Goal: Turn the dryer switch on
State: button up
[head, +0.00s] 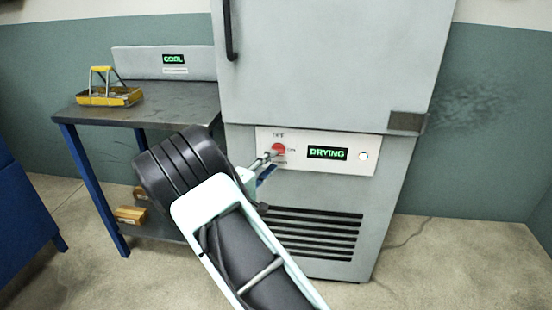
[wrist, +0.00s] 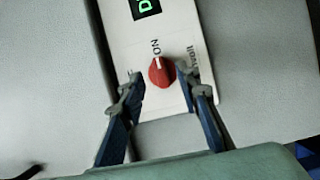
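The dryer switch is a red round knob (head: 279,149) on the white control panel (head: 374,162) of the grey dryer cabinet. The green display (head: 327,153) beside it reads DRYING. In the wrist view the knob (wrist: 161,71) has a white mark that points toward the ON label. My gripper (wrist: 160,84) is open, with one finger on each side of the knob and a gap visible on both sides. In the head view my gripper (head: 267,159) reaches the panel from the lower left, and my wrist hides part of the cabinet's edge.
A dark-topped table (head: 165,103) with blue legs stands to the left, bearing a yellow tray (head: 110,98). Yellow-brown blocks (head: 130,215) lie on its lower shelf. A vent grille (head: 310,232) is below the panel. The floor to the right is clear apart from a cable.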

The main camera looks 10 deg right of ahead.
jog(key=v, duration=0.7)
jog(key=shift+s+a, duration=0.2)
jog(key=shift+s, duration=0.1)
